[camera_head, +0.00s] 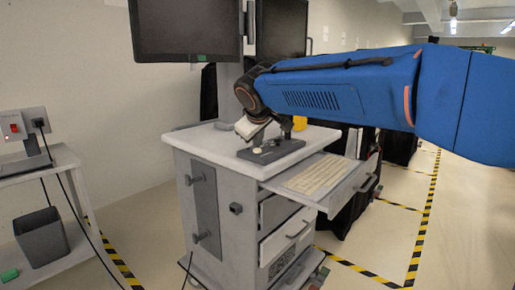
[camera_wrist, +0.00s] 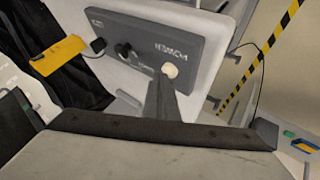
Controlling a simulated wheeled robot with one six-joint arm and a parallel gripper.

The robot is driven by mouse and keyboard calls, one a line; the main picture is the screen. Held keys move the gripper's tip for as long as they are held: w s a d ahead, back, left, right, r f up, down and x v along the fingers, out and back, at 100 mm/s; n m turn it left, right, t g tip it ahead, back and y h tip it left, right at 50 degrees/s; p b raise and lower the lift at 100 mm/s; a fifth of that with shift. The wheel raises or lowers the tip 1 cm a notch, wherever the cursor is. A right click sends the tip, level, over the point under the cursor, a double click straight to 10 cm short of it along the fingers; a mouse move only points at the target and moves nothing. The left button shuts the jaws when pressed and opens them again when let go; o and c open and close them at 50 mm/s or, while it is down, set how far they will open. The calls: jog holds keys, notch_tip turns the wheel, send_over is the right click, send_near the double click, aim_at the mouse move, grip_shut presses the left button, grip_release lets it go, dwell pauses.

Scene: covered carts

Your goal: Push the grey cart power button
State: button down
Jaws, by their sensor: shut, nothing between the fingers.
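The grey cart (camera_head: 215,140) stands in the middle of the head view, with a dark grey control panel (camera_head: 285,150) on its top. In the wrist view the panel (camera_wrist: 140,35) carries a round cream button (camera_wrist: 169,70) beside printed lettering, and a black knob (camera_wrist: 124,51). The lettering is too blurred to read surely. My gripper (camera_head: 256,143) points down over the panel's left end, shut and empty. In the wrist view its dark fingers (camera_wrist: 162,84) end right at the cream button's lower edge. I cannot tell whether they touch it or whether it is pressed in.
A keyboard (camera_head: 312,175) lies on the cart's pulled-out tray. Two monitors (camera_head: 185,28) stand above the cart. A yellow object (camera_head: 299,123) sits behind the panel. At left is a shelf with a red-switch box (camera_head: 22,124) and a black bin (camera_head: 40,238). Floor at right is open.

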aim_at(258, 151)
jog(key=shift+r, duration=0.4)
notch_tip(258, 151, up, 6)
dwell(0.8)
jog(key=shift+d, duration=0.1)
jog(key=s+d+f+m+g, duration=0.1)
jog(key=s+d+f, duration=0.35)
jog(key=d, duration=0.25)
jog(key=s+d+f+m+g+h, duration=0.1)
jog(key=s+d+f+m, duration=0.15)
jog(key=s+d, duration=0.45)
jog(key=s+d+f+m, duration=0.1)
jog(key=s+d+f, duration=0.3)
jog(key=d, duration=0.4)
jog(key=s+d+f+m+g, duration=0.1)
jog(key=s+d+f, duration=0.4)
jog(key=s+f, duration=0.5)
jog(key=s+d+f+m+g, duration=0.1)
jog(key=s+d+f+m, duration=0.3)
jog(key=s+f, duration=0.6)
jog(key=s+d, duration=0.1)
jog(key=s, duration=0.2)
jog(key=shift+f, duration=0.15)
